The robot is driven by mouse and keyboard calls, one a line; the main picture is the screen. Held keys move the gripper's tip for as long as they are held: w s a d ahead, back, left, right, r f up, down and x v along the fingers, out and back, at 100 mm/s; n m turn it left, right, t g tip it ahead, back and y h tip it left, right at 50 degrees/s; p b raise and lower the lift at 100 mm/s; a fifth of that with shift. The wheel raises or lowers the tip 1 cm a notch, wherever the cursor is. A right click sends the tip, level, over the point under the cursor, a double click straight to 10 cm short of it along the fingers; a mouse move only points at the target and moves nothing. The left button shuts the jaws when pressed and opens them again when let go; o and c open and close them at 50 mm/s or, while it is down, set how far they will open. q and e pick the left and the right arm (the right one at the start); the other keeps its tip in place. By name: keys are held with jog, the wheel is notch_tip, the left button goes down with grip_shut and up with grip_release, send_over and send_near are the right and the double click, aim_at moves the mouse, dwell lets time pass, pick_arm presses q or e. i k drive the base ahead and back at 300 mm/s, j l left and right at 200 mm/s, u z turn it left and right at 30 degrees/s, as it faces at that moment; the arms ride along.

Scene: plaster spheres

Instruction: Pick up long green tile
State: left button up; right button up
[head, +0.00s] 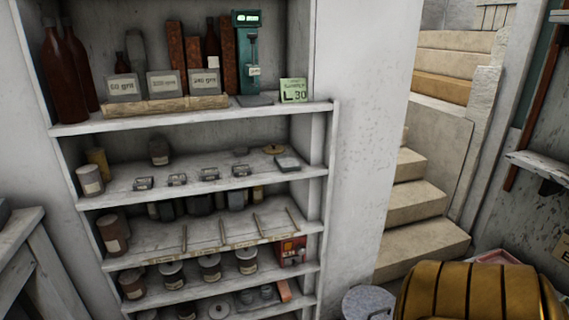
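A small light-green tile or card (294,91) with dark lettering, including "L" and "30", stands upright at the right end of the shelf unit's top visible shelf. It looks nearly square rather than long. A tall, narrow teal-green device (246,55) with a lit display at its top stands to its left on the same shelf. No other clearly green tile shows. Neither of my grippers is in view.
A flat dark grey piece (254,100) lies beside the card. Stone steps (419,242) rise at right. A round metal lid (368,303) is below.

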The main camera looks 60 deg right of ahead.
aim_at(286, 162)
jog(key=z, duration=1.75)
jog(key=i+j, duration=0.05)
